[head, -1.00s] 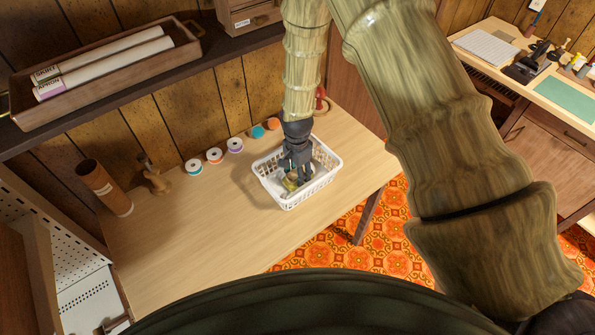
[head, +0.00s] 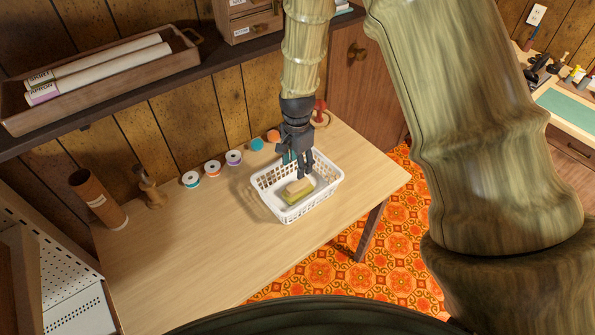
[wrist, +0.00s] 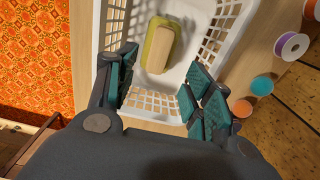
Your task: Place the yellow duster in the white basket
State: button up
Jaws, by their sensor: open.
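The yellow duster (head: 298,191) lies in the white basket (head: 276,211), on its floor. It has a pale wooden top over a yellow-green pad, which also shows in the wrist view (wrist: 160,46). The basket is a white lattice tray on the wooden table, and its wall shows in the wrist view (wrist: 158,103). My gripper (head: 297,170) is above the far part of the basket, apart from the duster. Its two fingers are spread wide and empty in the wrist view (wrist: 158,92).
Several thread spools (head: 212,168) stand in a row behind the basket on the table (head: 190,255). A brown cardboard tube (head: 98,198) and a wooden figure-like item (head: 149,187) stand at the left. The table's front left is clear. A shelf with a tray (head: 107,82) of rolls hangs above.

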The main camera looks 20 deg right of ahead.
jog(key=shift+r, duration=0.85)
